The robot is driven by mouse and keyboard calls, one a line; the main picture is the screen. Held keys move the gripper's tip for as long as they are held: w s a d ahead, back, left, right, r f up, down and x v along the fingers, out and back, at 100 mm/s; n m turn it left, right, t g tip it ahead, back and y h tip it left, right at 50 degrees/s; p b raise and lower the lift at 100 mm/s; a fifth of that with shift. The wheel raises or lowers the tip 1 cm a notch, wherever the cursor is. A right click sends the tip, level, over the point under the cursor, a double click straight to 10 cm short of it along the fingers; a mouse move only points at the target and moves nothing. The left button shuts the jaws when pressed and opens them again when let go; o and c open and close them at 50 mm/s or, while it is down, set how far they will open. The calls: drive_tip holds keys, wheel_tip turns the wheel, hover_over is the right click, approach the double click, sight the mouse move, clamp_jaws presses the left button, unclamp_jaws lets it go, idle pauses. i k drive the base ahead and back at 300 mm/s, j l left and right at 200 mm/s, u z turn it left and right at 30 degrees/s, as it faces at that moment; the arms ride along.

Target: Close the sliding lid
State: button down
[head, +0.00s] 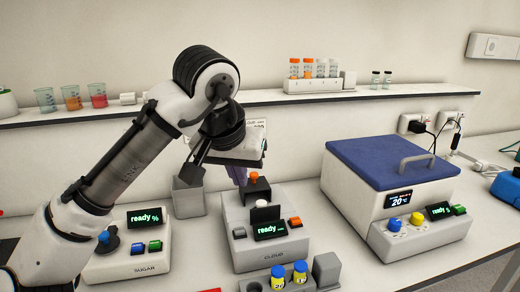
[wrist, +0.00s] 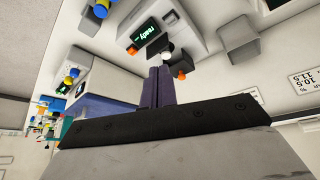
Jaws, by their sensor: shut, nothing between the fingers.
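The cloud meter (head: 240,258), a light grey box with a "ready" display (head: 268,230), stands in the middle of the bench. On its top are a black block (head: 259,192) with an orange knob (head: 254,176), a white round piece (head: 259,199) and an upright black plate (head: 265,214). Which of these is the sliding lid, I cannot tell for sure. My gripper (head: 240,180) has its purple fingers together and empty, pointing down just left of the black block. In the wrist view the shut fingers (wrist: 158,84) end close to the orange knob (wrist: 180,74); contact is unclear.
The sugar meter (head: 130,264) stands left and an empty-looking grey bin (head: 188,198) behind. A blue-lidded heater (head: 390,157) with a handle stands right. Yellow-and-blue vials (head: 300,270) stand in front, beside a grey block (head: 327,270). A shelf (head: 230,104) with glassware runs behind.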

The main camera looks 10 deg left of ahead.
sight(255, 184)
drive_tip(key=i, duration=0.9)
